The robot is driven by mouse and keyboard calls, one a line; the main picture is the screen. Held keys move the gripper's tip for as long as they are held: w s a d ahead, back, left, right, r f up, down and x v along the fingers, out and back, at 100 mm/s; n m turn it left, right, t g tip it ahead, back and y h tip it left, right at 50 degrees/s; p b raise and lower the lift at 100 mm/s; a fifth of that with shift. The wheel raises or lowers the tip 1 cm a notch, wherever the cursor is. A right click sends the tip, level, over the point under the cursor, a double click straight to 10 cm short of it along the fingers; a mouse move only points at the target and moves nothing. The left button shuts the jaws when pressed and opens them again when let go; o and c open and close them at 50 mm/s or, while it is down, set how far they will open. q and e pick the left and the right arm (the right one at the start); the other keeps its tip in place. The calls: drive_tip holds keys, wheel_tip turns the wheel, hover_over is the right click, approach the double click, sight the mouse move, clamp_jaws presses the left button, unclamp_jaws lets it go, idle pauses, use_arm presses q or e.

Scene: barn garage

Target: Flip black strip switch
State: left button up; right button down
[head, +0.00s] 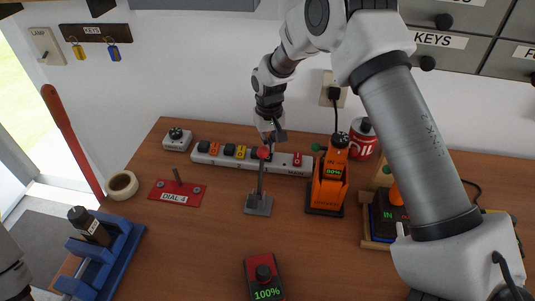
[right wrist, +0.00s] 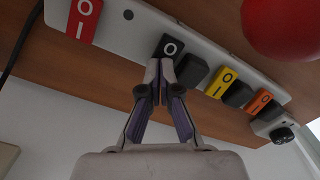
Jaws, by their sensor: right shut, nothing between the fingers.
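The white power strip (head: 222,160) lies along the back of the wooden table and crosses the right wrist view (right wrist: 135,48). Its black switch (right wrist: 172,46) shows an "O" at its upper end; its lower part is hidden behind my fingertips. My right gripper (right wrist: 158,68) is shut and empty, its tips at the black switch; I cannot tell whether they touch it. In the head view my right gripper (head: 273,135) is over the strip's middle and hides the black switch. My left gripper is not in view.
A lever with a red ball (head: 263,153) stands before the strip. The strip also has red (right wrist: 84,18), yellow (right wrist: 222,83) and orange (right wrist: 260,101) switches. An orange charger (head: 328,180) and a soda can (head: 363,140) stand right of it.

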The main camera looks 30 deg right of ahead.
drive_tip(key=shift+s+f, duration=0.1)
drive_tip(key=shift+f, duration=0.15)
wheel_tip(320, 180, up, 7)
drive_tip(key=p, duration=0.6)
idle(0.4)
